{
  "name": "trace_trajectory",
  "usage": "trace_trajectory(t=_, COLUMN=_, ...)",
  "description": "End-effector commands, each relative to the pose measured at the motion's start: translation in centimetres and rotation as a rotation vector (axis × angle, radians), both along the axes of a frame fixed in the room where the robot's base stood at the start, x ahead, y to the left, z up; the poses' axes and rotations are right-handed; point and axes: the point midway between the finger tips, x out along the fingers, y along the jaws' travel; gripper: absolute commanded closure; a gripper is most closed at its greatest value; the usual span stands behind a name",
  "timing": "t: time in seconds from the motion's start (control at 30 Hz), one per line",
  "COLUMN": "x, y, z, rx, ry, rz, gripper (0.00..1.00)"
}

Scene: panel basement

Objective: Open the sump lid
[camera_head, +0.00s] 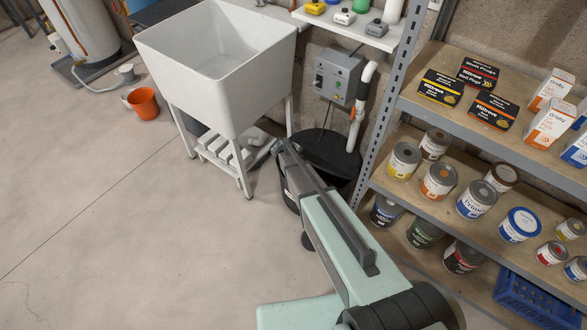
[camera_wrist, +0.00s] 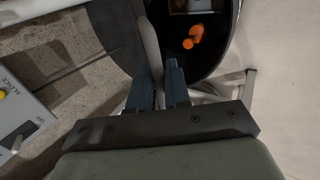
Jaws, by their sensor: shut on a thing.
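The sump lid (camera_head: 330,148) is a dark round plate below the grey control box, partly hidden by my arm in the head view. The dark sump pit (camera_wrist: 212,55) shows open to the right of the lid, with an orange part inside (camera_wrist: 192,38). In the head view my fingertips are mostly hidden by the arm.
A white utility sink (camera_head: 215,75) on legs stands left of the sump. A metal shelf (camera_head: 480,200) with several cans and boxes stands close on the right. The control box (camera_head: 338,75) and a white pipe (camera_head: 357,110) are behind. Open floor (camera_head: 130,220) lies front left.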

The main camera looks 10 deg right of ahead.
Motion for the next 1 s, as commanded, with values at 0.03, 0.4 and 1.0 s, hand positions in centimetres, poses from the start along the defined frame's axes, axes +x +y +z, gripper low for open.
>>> trace_trajectory(t=0.03, x=0.8, y=-0.7, z=0.8, rx=0.024, ry=0.020, rz=-0.006, gripper=1.00)
trace_trajectory(t=0.4, x=5.1, y=-4.7, z=4.6, rx=0.220, ry=0.217, rz=-0.004, gripper=1.00)
trace_trajectory(t=1.0, x=12.2, y=-12.2, z=7.3, rx=0.497, ry=0.502, rz=0.001, gripper=1.00)
